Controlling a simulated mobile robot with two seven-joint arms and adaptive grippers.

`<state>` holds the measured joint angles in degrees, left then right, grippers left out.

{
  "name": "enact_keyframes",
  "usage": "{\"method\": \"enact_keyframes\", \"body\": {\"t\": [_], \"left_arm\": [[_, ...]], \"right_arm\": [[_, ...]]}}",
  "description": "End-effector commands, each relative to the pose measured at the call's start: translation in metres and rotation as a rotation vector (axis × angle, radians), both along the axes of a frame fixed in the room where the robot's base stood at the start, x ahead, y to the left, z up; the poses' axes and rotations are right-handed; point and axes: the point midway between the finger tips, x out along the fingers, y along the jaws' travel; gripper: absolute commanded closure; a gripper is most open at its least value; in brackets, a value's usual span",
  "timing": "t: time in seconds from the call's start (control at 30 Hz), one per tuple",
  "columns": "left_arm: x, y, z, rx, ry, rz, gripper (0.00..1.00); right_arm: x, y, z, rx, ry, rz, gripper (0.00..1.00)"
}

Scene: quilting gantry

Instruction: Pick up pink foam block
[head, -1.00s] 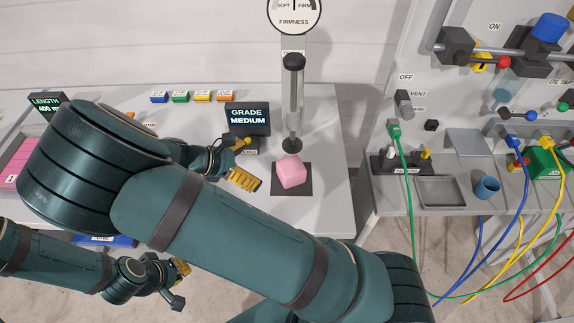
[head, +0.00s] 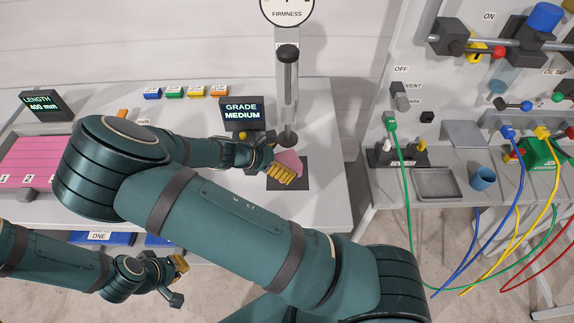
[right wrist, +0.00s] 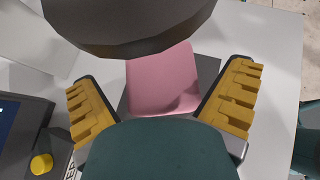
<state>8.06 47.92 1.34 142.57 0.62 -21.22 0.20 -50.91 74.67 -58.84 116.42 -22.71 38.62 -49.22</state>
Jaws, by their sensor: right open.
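The pink foam block (head: 289,160) sits on a dark square plate (head: 300,183) under the plunger of the firmness tester (head: 288,100). My right gripper (head: 279,161) is at the block's left side and partly covers it in the head view. In the right wrist view the pink block (right wrist: 163,80) shows between the two spread yellow fingers of my right gripper (right wrist: 165,100). Gaps are visible on both sides, and the tester's dark round part hides its far edge. My left gripper (head: 178,280) is low at the left, away from the block, with its fingers apart and empty.
A GRADE MEDIUM display (head: 241,113) stands left of the tester, near my right gripper. Several coloured blocks line the back of the table. A pink ruled panel (head: 40,160) is at the left. Cables hang from the panel at the right, across a gap.

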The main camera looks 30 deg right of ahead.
Motion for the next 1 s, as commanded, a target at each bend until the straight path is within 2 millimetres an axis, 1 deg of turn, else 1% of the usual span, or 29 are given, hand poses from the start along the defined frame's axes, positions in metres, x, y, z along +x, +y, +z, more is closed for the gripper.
{"method": "enact_keyframes", "body": {"t": [0.17, 0.2, 0.3, 0.33, 0.77, 0.87, 1.0], "left_arm": [[0.000, 0.000, 0.000, 0.000, 0.000, 0.000, 1.00], [0.000, 0.000, 0.000, 0.000, 0.000, 0.000, 1.00], [0.000, 0.000, 0.000, 0.000, 0.000, 0.000, 1.00], [0.000, 0.000, 0.000, 0.000, 0.000, 0.000, 1.00], [0.000, 0.000, 0.000, 0.000, 0.000, 0.000, 1.00], [0.000, 0.000, 0.001, 0.000, 0.000, 0.000, 1.00], [0.000, 0.000, 0.002, 0.000, 0.000, 0.000, 1.00]], "right_arm": [[0.000, 0.000, 0.000, 0.000, 0.000, 0.000, 0.00], [0.000, 0.000, 0.000, 0.000, 0.000, 0.000, 0.04], [0.000, 0.000, 0.000, 0.000, 0.000, 0.000, 0.33], [0.000, 0.000, 0.000, 0.000, 0.000, 0.000, 0.35], [0.000, 0.000, 0.000, 0.000, -0.001, 0.001, 0.37], [0.000, 0.000, 0.003, 0.001, -0.001, 0.001, 0.37], [0.001, 0.000, 0.013, 0.003, -0.002, 0.001, 0.37]]}}
